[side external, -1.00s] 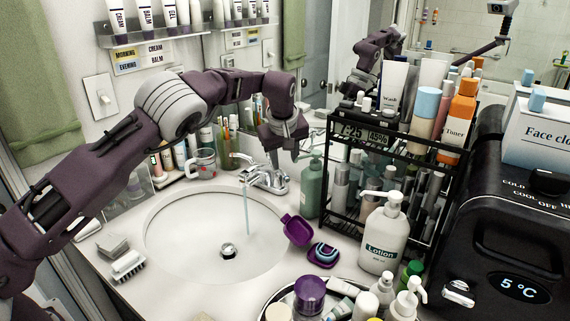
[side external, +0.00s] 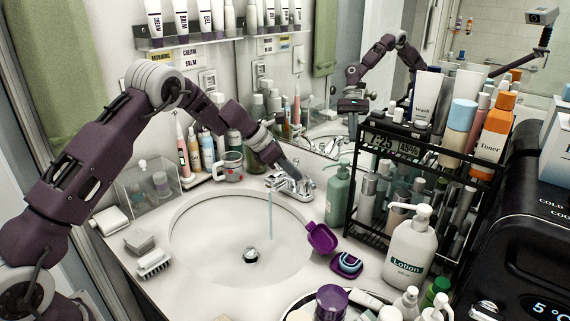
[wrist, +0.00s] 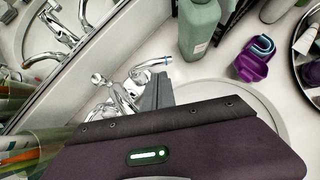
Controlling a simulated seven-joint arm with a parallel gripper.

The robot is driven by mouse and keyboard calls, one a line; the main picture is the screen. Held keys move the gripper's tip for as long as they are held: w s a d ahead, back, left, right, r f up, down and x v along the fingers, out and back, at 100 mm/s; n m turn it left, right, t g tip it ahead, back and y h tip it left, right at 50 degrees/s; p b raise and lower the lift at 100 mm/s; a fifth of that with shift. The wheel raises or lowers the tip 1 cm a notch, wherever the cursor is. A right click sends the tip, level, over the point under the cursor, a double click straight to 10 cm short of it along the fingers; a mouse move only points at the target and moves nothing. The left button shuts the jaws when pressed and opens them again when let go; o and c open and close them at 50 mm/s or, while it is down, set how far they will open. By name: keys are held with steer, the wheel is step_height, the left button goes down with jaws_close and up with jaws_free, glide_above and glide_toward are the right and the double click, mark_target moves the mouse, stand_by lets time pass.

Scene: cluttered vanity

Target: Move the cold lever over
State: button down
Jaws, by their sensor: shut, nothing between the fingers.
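The chrome faucet (side external: 288,184) stands behind the sink basin (side external: 190,235), and a stream of water (side external: 270,215) falls from it. In the wrist view, a chrome lever with a blue band near its tip (wrist: 152,65) points toward the green pump bottle. My gripper (side external: 294,180) is shut and empty, angled down to the right at the faucet. In the wrist view, its fingers (wrist: 158,90) lie right beside the base of the blue-banded lever. I cannot tell whether they touch it. My gripper's body hides part of the faucet and basin there.
The green pump bottle (side external: 338,195) stands close to the faucet's right, also in the wrist view (wrist: 200,28). A black rack (side external: 375,225) of bottles is beyond it. A glass mug (side external: 231,166) stands left of the faucet. A purple open case (side external: 321,237) lies at the basin's right edge.

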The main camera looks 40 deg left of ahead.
mark_target(310, 183)
steer(key=x, duration=0.3)
steer(key=shift+w+d, duration=0.4)
steer(key=shift+d, duration=0.4)
